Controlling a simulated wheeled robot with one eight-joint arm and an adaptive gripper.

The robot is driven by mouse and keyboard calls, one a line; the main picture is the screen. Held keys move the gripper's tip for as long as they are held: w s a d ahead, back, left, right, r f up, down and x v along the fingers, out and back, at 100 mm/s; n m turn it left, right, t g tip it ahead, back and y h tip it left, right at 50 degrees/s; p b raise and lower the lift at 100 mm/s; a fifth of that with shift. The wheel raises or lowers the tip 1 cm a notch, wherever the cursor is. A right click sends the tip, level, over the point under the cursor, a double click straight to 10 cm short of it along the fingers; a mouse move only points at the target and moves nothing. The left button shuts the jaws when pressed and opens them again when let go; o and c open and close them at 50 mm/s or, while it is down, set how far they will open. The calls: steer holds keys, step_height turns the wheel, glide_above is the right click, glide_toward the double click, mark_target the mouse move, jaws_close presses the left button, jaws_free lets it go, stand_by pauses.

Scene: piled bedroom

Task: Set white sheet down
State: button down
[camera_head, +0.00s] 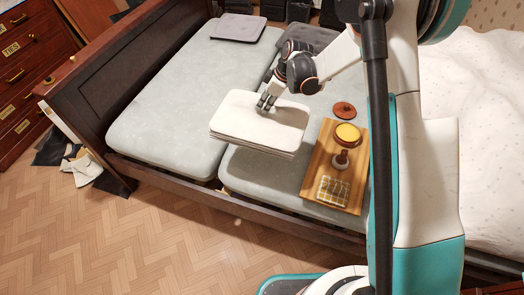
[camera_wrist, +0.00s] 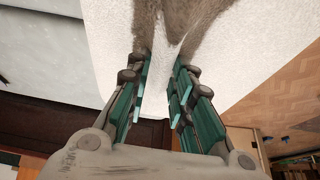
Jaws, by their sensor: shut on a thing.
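The white sheet (camera_head: 240,117) is a flat folded stack with rounded corners, over the grey bed surface near the gap between its two pads. My gripper (camera_head: 267,103) is shut on the sheet at its upper middle edge. In the wrist view, my gripper's fingers (camera_wrist: 161,70) reach onto the pale sheet (camera_wrist: 118,35), which fills the upper part of the picture. I cannot tell whether the sheet's underside touches the bed.
A wooden tray (camera_head: 318,172) with a yellow-topped bowl (camera_head: 347,133) and a checked cloth (camera_head: 333,191) lies right of the sheet. A reddish-brown round lid (camera_head: 344,109) is behind it. A grey folded item (camera_head: 237,27) lies at the back. The left pad (camera_head: 165,110) has free room.

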step_height(320, 180, down, 19)
steer(key=b, duration=0.6)
steer(key=shift+f+b, duration=0.2)
steer(key=shift+b, duration=0.1)
steer(key=shift+f, duration=0.1)
steer(key=c, duration=1.4)
jaws_free()
